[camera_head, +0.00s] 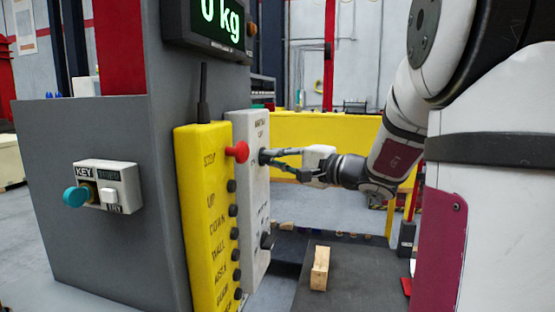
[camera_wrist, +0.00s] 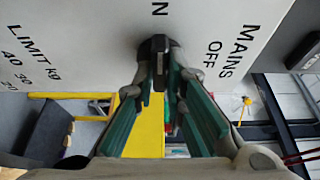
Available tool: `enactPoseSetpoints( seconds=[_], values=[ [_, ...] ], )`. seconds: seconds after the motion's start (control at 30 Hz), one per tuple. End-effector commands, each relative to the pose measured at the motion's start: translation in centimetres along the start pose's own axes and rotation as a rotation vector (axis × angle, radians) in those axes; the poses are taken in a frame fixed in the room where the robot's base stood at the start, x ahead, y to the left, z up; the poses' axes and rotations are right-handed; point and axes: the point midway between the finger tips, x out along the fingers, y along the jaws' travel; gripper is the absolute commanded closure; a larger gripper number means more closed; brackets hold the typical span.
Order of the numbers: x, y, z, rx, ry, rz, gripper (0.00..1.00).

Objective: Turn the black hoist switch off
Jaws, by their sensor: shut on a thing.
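The black switch (camera_head: 263,157) is a small knob on the upper part of the white panel (camera_head: 251,200). In the wrist view the black switch (camera_wrist: 159,48) stands out from the white face between the "MAINS OFF" print and the "N" print. My gripper (camera_head: 270,157) reaches it from the right, with its fingers pointing left. In the wrist view my gripper (camera_wrist: 160,65) has its two green-padded fingers converging on the knob, one on each side, shut on it. The fingertips partly hide the knob and any pointer mark.
A second black knob (camera_head: 267,241) sits lower on the white panel. To the left are a yellow pendant (camera_head: 205,215) with a red stop button (camera_head: 238,151) and several black buttons, and a key box (camera_head: 107,185). A wooden block (camera_head: 320,268) is below. Room behind my gripper is open.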

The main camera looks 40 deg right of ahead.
Motion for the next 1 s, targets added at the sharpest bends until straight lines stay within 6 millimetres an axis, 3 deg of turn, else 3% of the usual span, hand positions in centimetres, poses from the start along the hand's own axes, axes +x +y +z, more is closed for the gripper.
enactPoseSetpoints(
  seconds=[0.37, 1.0],
  values=[
    [0.00, -0.45, 0.15, 0.144, -0.004, 0.061, 1.00],
    [-0.07, -0.98, 0.00, 0.692, -0.004, 0.291, 1.00]
  ],
)
